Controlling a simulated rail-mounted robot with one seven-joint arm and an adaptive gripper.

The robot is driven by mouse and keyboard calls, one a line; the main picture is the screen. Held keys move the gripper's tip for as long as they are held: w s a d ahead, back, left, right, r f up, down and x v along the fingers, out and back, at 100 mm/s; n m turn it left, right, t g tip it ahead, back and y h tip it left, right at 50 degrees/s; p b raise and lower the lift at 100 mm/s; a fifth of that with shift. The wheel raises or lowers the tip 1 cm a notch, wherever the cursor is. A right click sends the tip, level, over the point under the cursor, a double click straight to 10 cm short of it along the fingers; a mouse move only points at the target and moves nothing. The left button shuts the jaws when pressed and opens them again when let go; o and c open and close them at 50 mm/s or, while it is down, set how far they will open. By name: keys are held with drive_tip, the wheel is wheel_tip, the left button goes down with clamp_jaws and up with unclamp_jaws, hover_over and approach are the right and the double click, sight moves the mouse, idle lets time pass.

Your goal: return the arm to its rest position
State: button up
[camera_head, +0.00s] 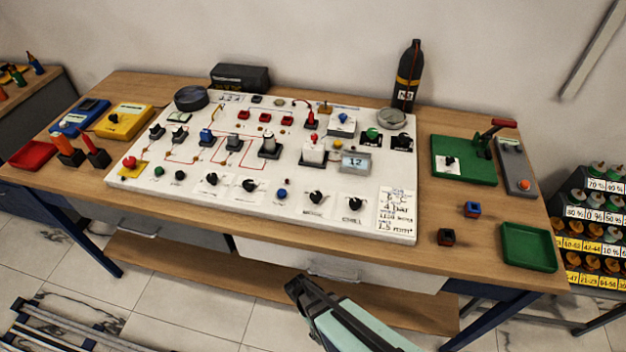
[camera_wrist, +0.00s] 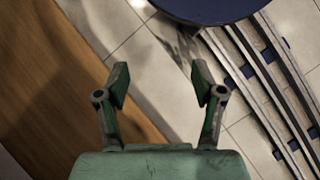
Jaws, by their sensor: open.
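My gripper (camera_wrist: 158,82) shows in the wrist view with its two green fingers spread apart and nothing between them. It points toward the tiled floor. In the head view the dark and pale green end of my arm (camera_head: 345,322) shows at the bottom middle, in front of the table's front edge and apart from the gauge panel. The finger gap cannot be made out there.
A white gauge panel (camera_head: 228,205) lies on the wooden table (camera_head: 435,268). Metal rails (camera_wrist: 262,75) run along the floor.

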drive_tip(key=s+d+r+m+g+y, duration=0.1)
drive_tip(key=s+d+r+m+y, duration=0.1)
drive_tip(key=s+d+m, duration=0.2)
drive_tip(key=s+d+r+m+g+y, duration=0.1)
drive_tip(key=s+d+r+m+y, duration=0.1)
drive_tip(key=s+d, duration=0.4)
drive_tip(key=shift+s+d+m+g+y+p, duration=0.15)
drive_tip(key=shift+d+m+g+y+p, duration=0.25)
drive_tip(key=shift+d+m, duration=0.9)
